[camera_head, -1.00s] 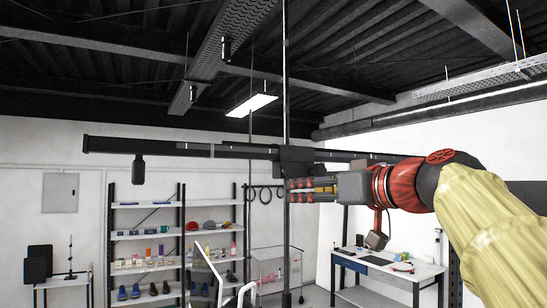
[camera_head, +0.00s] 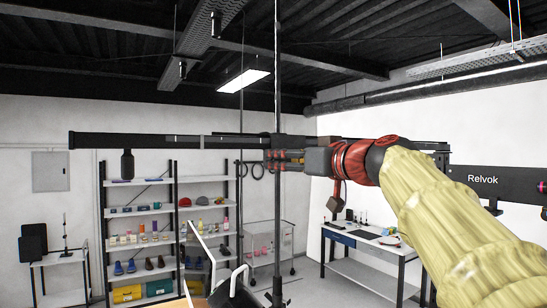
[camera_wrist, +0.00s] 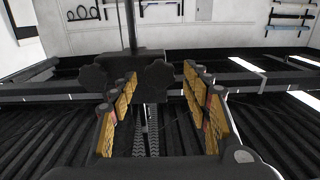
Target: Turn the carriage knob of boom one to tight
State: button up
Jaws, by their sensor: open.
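A long black boom (camera_head: 150,140) runs level across the head view, with a dark carriage where it meets a vertical post (camera_head: 278,90). My gripper (camera_head: 268,160) is at the carriage, just below the boom, and hides much of it. In the wrist view its yellow-padded fingers are spread open with nothing gripped. Two black lobed knobs show on the carriage (camera_wrist: 130,60) there. One knob (camera_wrist: 158,74) lies between the fingers in the picture; the other knob (camera_wrist: 93,78) is left of the left finger. I cannot tell whether a finger touches either, or which is the carriage knob.
A black cylinder (camera_head: 127,163) hangs from the boom's left end. A dark bar marked Relvok (camera_head: 490,180) is at the right, behind my arm. Shelves (camera_head: 140,212) and a workbench (camera_head: 365,240) stand farther back. Open air lies below the boom's left half.

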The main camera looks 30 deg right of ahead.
jog(key=shift+c, duration=0.2)
jog(key=c, duration=1.1)
jog(key=shift+o, duration=0.2)
jog(key=m+b, duration=0.2)
jog(key=shift+f+m, duration=0.15)
jog(key=shift+m, duration=0.15)
jog(key=m+b, duration=0.2)
jog(key=m, duration=0.3)
jog(key=shift+d+m, duration=0.1)
jog(key=shift+m, duration=0.2)
jog(key=m, duration=0.4)
jog(key=shift+m, duration=2.1)
jog(key=shift+f, duration=0.1)
